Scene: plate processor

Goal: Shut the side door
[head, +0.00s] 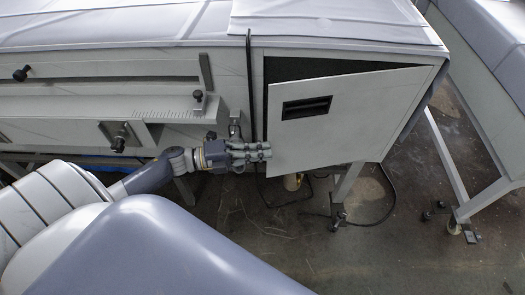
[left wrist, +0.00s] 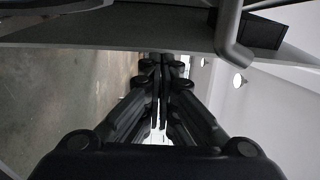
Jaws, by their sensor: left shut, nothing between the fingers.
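The side door (head: 345,118) is a light grey panel with a dark recessed handle (head: 306,107) on the machine's end. It stands ajar, with a dark gap along its top and left edges. My left gripper (head: 268,151) is shut and empty at the door's lower left edge in the head view. I cannot tell whether its fingertips touch the door. In the left wrist view the closed fingers (left wrist: 162,65) point at a grey panel edge (left wrist: 120,36). My right gripper is not in view.
The machine's long front (head: 100,98) has rails and black knobs left of the door. A thin black cable (head: 250,85) hangs beside the opening. Another grey table (head: 490,45) stands at right, with a floor gap between. A cable lies on the floor below the door.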

